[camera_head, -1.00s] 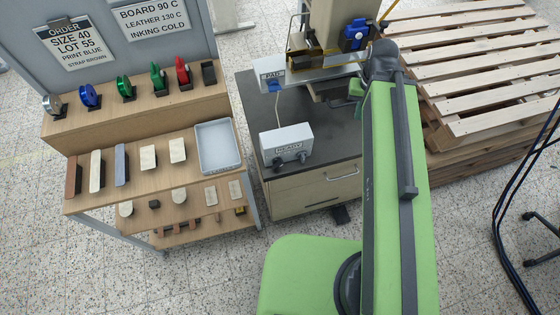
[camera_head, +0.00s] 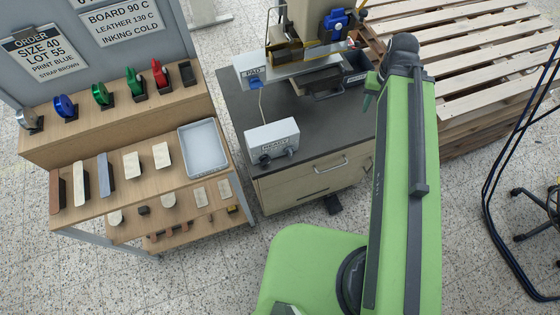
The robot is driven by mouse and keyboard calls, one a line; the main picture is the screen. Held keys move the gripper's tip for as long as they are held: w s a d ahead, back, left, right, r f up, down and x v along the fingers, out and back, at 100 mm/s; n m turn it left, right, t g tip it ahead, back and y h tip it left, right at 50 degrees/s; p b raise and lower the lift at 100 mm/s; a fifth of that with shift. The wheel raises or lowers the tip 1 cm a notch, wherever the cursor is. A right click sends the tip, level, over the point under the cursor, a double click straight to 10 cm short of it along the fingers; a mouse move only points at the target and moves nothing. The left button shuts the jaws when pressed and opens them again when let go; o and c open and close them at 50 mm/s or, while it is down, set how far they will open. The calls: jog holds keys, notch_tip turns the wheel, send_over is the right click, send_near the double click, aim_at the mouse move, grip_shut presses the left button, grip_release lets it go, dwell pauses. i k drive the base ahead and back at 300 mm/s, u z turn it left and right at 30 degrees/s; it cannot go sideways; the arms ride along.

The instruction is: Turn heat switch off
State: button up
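The white control box (camera_head: 271,138) stands on the dark top of the press cabinet. Its display reads READY, and two dark knobs or switches (camera_head: 277,156) sit on its front face. Which of them is the heat switch, and its position, are too small to tell. A cable runs up from the box toward the press. My green arm rises at the right of the box, with its dark elbow (camera_head: 401,52) beside the press. A small green part of my arm shows left of the elbow; my gripper itself cannot be made out.
The foil press (camera_head: 311,25) stands behind the box, with a PAD label at its left. A wooden shelf (camera_head: 100,125) with foil rolls, blocks and a grey tray (camera_head: 203,148) is at left. Pallets (camera_head: 470,60) stand at right. Speckled floor is open in front.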

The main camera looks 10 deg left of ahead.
aim_at(265, 160)
jog(key=z, duration=0.55)
jog(key=k, duration=2.5)
jog(key=u, duration=1.7)
jog(key=i, duration=1)
jog(key=u, duration=0.05)
